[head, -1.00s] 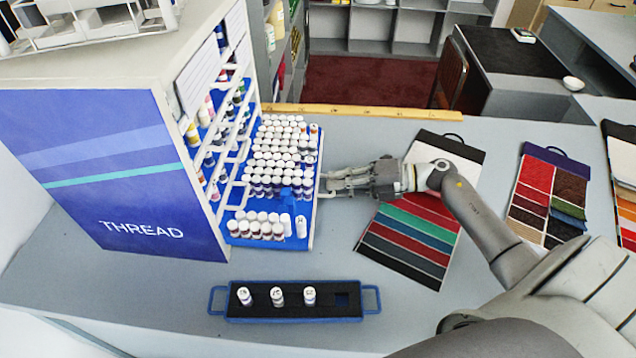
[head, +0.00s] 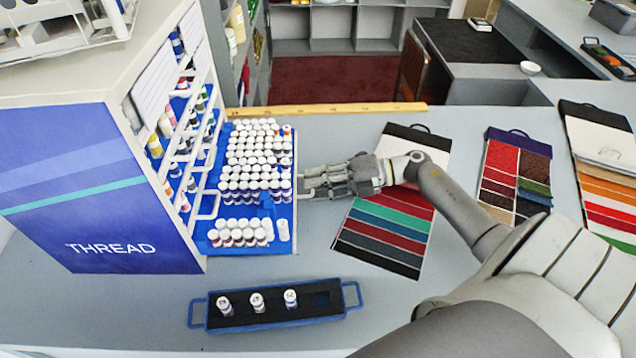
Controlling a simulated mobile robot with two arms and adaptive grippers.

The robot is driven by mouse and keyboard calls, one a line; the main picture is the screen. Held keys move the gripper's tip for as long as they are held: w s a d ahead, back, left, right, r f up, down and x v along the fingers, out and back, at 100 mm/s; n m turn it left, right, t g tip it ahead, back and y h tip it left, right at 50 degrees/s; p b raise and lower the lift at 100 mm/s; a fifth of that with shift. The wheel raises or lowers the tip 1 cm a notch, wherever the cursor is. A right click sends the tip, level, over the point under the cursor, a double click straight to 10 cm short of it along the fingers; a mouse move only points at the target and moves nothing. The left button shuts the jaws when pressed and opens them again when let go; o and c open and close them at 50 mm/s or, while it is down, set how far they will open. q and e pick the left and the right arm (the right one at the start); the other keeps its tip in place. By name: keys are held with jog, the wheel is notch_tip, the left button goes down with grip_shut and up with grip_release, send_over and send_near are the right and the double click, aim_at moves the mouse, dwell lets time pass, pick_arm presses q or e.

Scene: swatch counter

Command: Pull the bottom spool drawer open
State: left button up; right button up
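The bottom spool drawer (head: 209,234) is blue with white-capped spools in it. It stands far out from the right side of the thread cabinet (head: 95,190), above the counter. My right gripper (head: 308,184) is at the drawer's front edge, around the middle of it, reaching in from the right. Its fingers are at the drawer's pale handle. The handle is small and partly covered by the fingers, so I cannot tell whether they are closed on it. My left gripper is not in view.
A blue tray (head: 329,313) with three spools lies in front of the drawer. Swatch cards (head: 383,240) lie under and beyond my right arm, with more cards (head: 515,172) farther right. A yellow ruler strip (head: 345,108) runs along the counter's back edge.

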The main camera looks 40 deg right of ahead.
jog(key=v, duration=1.2)
jog(key=shift+f, duration=0.15)
